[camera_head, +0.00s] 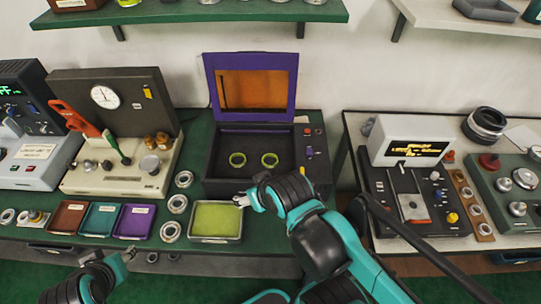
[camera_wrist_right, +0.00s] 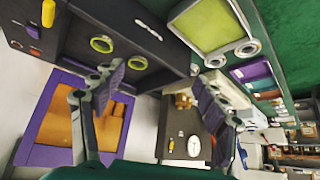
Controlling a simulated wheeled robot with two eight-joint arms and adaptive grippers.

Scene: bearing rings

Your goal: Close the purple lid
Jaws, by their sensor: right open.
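The purple lid (camera_head: 252,88) with an orange window stands open and upright at the back of a dark box (camera_head: 285,184). Two yellow-green rings (camera_head: 237,160) (camera_head: 270,160) lie inside the box. The lid also shows in the right wrist view (camera_wrist_right: 40,112), at the lower left, partly behind a finger. My right gripper (camera_head: 240,200) is in front of the box, above the back right part of a green-lined tray. In the wrist view its fingers (camera_wrist_right: 155,95) are wide apart and empty. My left gripper (camera_head: 130,254) is at the lower left, away from the lid; its finger gap is unclear.
The green-lined tray (camera_head: 190,238) lies in front of the box, with metal rings (camera_head: 177,204) to its left. A gauge machine (camera_head: 110,180) with a red lever stands left of the box. A shelf (camera_head: 190,14) hangs above the lid.

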